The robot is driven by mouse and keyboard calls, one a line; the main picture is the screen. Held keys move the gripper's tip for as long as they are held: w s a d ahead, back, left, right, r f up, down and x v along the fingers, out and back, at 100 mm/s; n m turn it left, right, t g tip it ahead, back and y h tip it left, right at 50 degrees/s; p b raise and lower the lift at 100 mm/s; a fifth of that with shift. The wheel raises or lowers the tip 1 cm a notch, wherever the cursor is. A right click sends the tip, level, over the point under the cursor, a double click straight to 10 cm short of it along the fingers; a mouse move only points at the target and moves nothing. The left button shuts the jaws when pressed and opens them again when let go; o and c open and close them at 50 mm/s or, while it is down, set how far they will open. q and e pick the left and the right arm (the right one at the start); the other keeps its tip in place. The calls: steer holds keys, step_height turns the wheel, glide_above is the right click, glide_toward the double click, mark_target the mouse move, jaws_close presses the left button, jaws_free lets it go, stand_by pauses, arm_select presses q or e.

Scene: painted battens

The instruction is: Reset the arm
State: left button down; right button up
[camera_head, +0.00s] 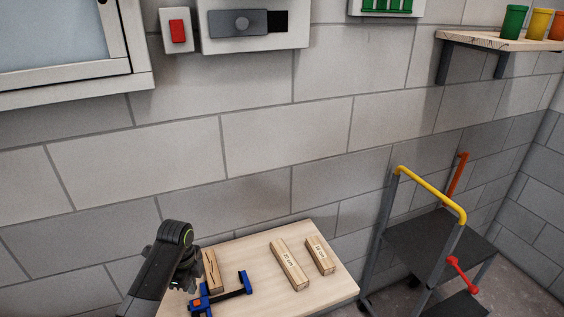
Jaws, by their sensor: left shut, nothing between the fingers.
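My left arm comes in from the bottom left, and my left gripper (187,284) is at the left part of the light wooden table. It is shut and empty, its fingers small and dark in the picture. A short batten (211,270) with a dark mark lies just right of it. A blue and black clamp (223,296) lies close by, in front of that batten. Two more wooden battens with printed labels, a longer one (290,264) and a shorter one (320,255), lie further right on the table (262,291). My right gripper is out of view.
A dark trolley (425,240) with a yellow handle stands right of the table. A wall shelf (490,41) holds green, yellow and orange cups. A red switch (177,31) and a grey-latched box (238,24) are on the block wall. Bare tabletop shows between clamp and longer batten.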

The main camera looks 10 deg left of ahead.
arm_select(q)
steer(key=s+f+n, duration=0.1)
steer(key=s, duration=0.1)
steer(key=s+f+n, duration=0.1)
steer(key=s, duration=0.1)
steer(key=s+d+f+n, duration=0.1)
steer(key=s, duration=0.1)
steer(key=shift+s+f+t, duration=0.1)
steer(key=shift+f+t, duration=0.05)
steer(key=shift+t, duration=0.15)
steer(key=s+d+r+n+t+y, duration=0.1)
steer(key=s+r+n+t, duration=0.15)
steer(key=s+n, duration=0.75)
steer(key=s+d+r+n+t+y, duration=0.1)
steer(key=s+r+n, duration=0.3)
steer(key=s, duration=1)
step_height(320, 180, down, 31)
steer(key=a+n+g+b, duration=0.1)
steer(key=a+g+b, duration=0.1)
steer(key=b, duration=0.4)
steer(key=s+f+b, duration=0.2)
steer(key=s+f, duration=0.5)
steer(key=f, duration=0.3)
steer(key=s+d+f+h+b, duration=0.1)
steer(key=s+f+b, duration=0.1)
steer(key=s+f, duration=0.6)
step_height(320, 180, down, 3)
steer(key=shift+d+g, duration=0.15)
steer(key=shift+g, duration=0.3)
